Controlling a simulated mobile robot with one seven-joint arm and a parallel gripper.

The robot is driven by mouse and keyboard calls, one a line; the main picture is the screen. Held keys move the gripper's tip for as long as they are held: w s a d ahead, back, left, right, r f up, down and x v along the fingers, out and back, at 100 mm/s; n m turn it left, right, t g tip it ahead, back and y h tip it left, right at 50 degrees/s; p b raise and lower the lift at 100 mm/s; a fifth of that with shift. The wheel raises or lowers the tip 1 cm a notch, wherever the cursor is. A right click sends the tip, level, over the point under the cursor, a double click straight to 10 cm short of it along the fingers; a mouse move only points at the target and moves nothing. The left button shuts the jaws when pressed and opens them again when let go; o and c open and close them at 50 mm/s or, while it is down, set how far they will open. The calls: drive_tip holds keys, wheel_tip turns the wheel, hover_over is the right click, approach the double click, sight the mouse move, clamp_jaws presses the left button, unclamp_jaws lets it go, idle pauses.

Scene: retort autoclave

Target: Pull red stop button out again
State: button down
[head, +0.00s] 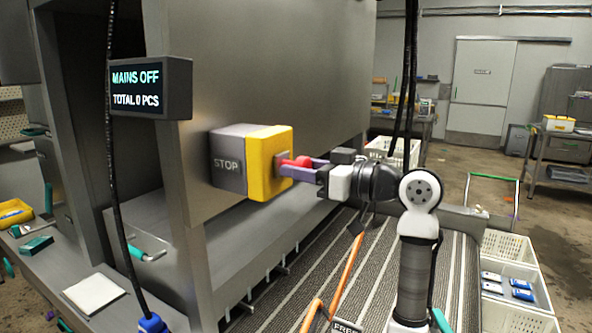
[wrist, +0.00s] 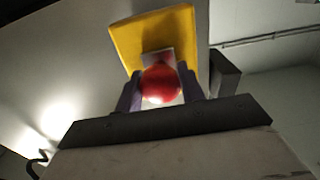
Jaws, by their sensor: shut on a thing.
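The red stop button (head: 303,161) sits on the yellow face (head: 270,165) of a grey box marked STOP (head: 228,166), fixed to the machine's steel wall. My gripper (head: 296,167) reaches the button from the right with its purple fingers on either side of it. In the wrist view the red button (wrist: 161,84) lies between the two fingers (wrist: 160,90), with the yellow face (wrist: 152,38) behind it. The gripper is shut on the button. How far the button stands out from the face is hard to tell.
A display (head: 150,88) on the left reads MAINS OFF and TOTAL 0 PCS. A black cable (head: 112,160) hangs in front of the machine. White crates (head: 515,285) stand at the lower right.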

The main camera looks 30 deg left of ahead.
drive_tip(key=c, duration=1.3)
unclamp_jaws()
drive_tip(key=shift+d, duration=0.15)
drive_tip(key=o, duration=0.4)
drive_tip(key=shift+d, duration=0.2)
drive_tip(key=shift+o, duration=0.2)
drive_tip(key=shift+a, duration=0.1)
drive_tip(key=d+b, duration=0.4)
drive_tip(key=d, duration=0.9)
drive_tip(key=shift+w+d, duration=0.4)
